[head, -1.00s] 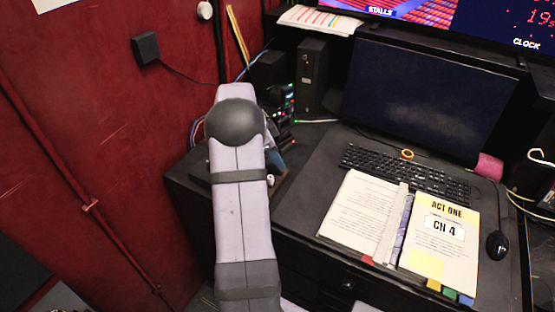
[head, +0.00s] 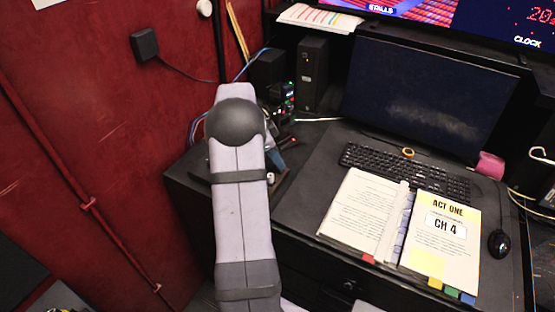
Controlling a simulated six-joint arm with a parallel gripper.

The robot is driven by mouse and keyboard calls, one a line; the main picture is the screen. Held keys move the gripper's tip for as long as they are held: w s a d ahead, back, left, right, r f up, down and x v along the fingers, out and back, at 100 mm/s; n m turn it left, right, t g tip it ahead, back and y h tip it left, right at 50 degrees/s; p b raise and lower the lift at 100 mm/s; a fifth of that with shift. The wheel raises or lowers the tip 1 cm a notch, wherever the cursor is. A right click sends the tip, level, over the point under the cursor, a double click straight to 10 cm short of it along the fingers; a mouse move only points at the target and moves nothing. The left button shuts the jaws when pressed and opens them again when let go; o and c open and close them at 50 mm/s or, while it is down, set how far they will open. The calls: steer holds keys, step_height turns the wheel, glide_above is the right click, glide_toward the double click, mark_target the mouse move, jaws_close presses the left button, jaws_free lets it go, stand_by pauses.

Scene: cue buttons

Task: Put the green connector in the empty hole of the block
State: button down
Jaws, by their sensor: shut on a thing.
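My arm's grey-white link rises from the bottom edge to a dark round joint, which blocks the view behind it. My gripper's fingertips do not show; they are hidden behind the arm or too small to make out. The green connector and the block with the empty hole cannot be made out. A cluster of small dark and bluish parts with red tips (head: 288,147) shows just right of the joint, partly hidden, and I cannot tell what they are.
A black tower (head: 313,75) stands behind the cluster. A red wall (head: 90,120) closes off the left.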

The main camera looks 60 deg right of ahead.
steer(key=shift+f+b, duration=0.6)
stand_by(0.5)
steer(key=c, duration=1.6)
jaws_free()
steer(key=shift+o, duration=0.7)
steer(key=shift+r, duration=0.1)
steer(key=shift+r+p, duration=2.1)
steer(key=shift+r, duration=1.3)
